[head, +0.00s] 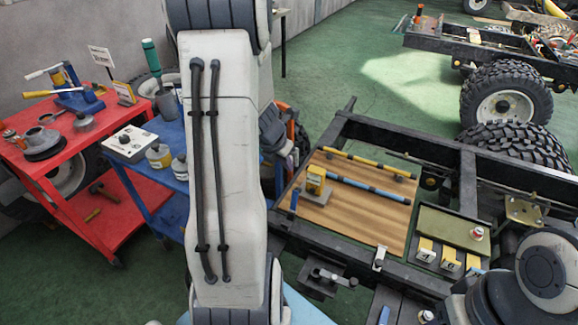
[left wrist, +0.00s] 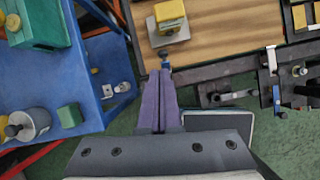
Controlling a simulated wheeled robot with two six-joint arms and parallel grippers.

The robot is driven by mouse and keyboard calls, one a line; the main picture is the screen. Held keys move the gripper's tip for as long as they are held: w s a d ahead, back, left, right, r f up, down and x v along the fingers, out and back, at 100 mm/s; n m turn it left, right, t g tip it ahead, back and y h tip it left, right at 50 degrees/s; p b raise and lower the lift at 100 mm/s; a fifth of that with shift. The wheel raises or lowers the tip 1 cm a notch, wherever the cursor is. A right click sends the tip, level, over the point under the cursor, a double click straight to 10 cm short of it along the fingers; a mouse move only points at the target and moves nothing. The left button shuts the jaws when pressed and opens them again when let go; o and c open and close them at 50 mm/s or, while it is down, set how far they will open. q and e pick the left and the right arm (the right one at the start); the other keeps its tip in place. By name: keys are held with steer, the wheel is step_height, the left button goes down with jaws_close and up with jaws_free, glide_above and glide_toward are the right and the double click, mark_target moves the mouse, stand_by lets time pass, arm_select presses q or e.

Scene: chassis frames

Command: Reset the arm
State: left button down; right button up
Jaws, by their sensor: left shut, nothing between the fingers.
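My left arm (head: 228,150) hangs down through the middle of the head view, a broad white link with two black cables. It hides much of what lies behind it, and I cannot make out its fingertips there. In the left wrist view the left gripper (left wrist: 160,78) is shut and empty, its two fingers together. They point toward the near edge of the wooden board, close to a small blue clip (left wrist: 165,60); I cannot tell the height between them. Part of my right arm (head: 540,262) shows at the lower right. Its gripper is out of view.
The wooden board (head: 352,208) lies on the black chassis frame (head: 330,262) with a yellow block (head: 315,181) on it. A blue cart (head: 172,130) and a red cart (head: 75,150) with tools stand left. A second chassis (head: 460,42) is behind. Green floor is open at the back.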

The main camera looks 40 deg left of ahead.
arm_select(q)
step_height(320, 180, up, 2)
steer(key=shift+s+r+p, duration=0.1)
steer(key=shift+s+p, duration=0.05)
steer(key=shift+p, duration=0.2)
arm_select(e)
steer(key=shift+r, duration=0.7)
